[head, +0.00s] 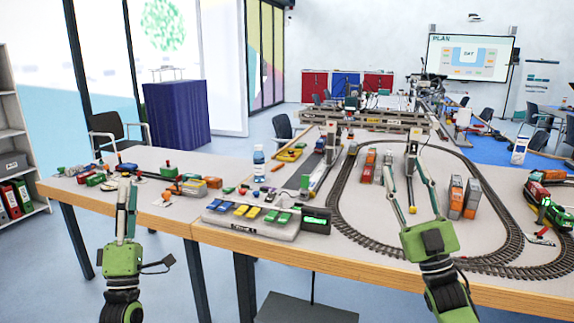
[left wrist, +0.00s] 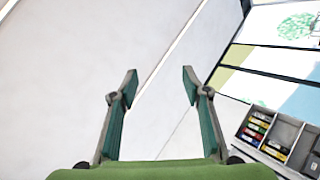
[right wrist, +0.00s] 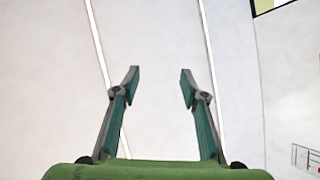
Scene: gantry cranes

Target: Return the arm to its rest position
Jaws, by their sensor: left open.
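My left gripper (head: 127,188) is at the left, in front of the table's near edge, with its fingers pointing up. In the left wrist view its two fingers (left wrist: 160,85) stand apart with nothing between them. My right gripper (head: 402,165) shows at the right, its fingers pointing up and overlapping the track layout in the picture. In the right wrist view its fingers (right wrist: 160,82) are also spread and empty. Both wrist views look toward the pale ceiling, so neither gripper touches anything there.
A table (head: 505,290) spreads across the view. It holds an oval train track (head: 340,215), orange and grey wagons (head: 472,198), a control box with coloured switches (head: 248,220), a water bottle (head: 258,163) and small toy vehicles. A shelf with binders (head: 10,190) stands at far left.

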